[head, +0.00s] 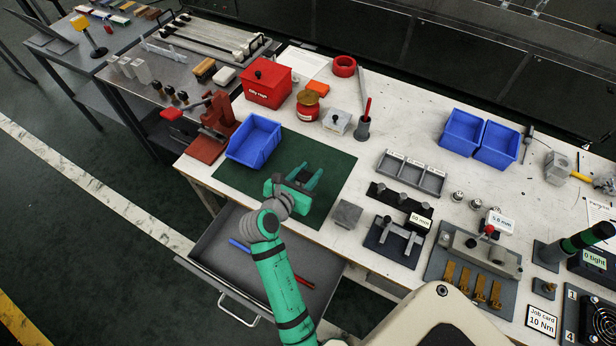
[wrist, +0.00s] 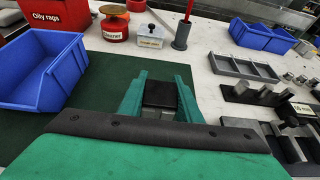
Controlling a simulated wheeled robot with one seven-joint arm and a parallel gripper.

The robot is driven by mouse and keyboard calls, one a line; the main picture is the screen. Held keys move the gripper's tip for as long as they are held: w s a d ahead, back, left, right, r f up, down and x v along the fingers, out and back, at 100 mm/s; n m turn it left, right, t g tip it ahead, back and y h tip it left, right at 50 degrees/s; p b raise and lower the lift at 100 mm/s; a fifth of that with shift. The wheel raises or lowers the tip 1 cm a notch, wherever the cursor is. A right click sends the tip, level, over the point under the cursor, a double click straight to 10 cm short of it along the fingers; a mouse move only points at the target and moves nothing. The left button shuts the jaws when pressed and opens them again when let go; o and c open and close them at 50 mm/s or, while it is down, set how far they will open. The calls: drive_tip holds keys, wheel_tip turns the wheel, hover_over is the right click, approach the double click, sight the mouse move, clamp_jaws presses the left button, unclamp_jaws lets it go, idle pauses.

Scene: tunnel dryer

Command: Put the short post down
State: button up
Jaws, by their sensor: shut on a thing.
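My gripper (head: 311,169) is over the green mat (head: 340,178) on the white bench, just right of the front blue bin. In the wrist view its two green fingers (wrist: 161,76) stand on either side of a dark, blocky piece, which I take for the short post (wrist: 160,94), and are shut on it. The post's top face is dark and part of its near side shows grey; its lower end is hidden. I cannot tell whether it touches the mat. In the head view the post is mostly hidden by the gripper.
The blue bin (head: 253,141) stands close on the left. A grey block (head: 346,214) lies right of the mat, before a black rack (head: 392,203) with several grey pegs. A grey divided tray (head: 411,174) is behind. An open drawer (head: 215,262) juts out below. The mat's right part is clear.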

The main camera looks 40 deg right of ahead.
drive_tip(key=shift+w+d+f, duration=0.4)
drive_tip(key=shift+w+f, duration=0.15)
drive_tip(key=shift+f, duration=0.2)
drive_tip(key=shift+s+d+f, duration=0.1)
drive_tip(key=shift+f, duration=1.45)
drive_tip(key=shift+f, duration=0.1)
drive_tip(key=o, duration=1.1)
drive_tip(key=v, duration=1.2)
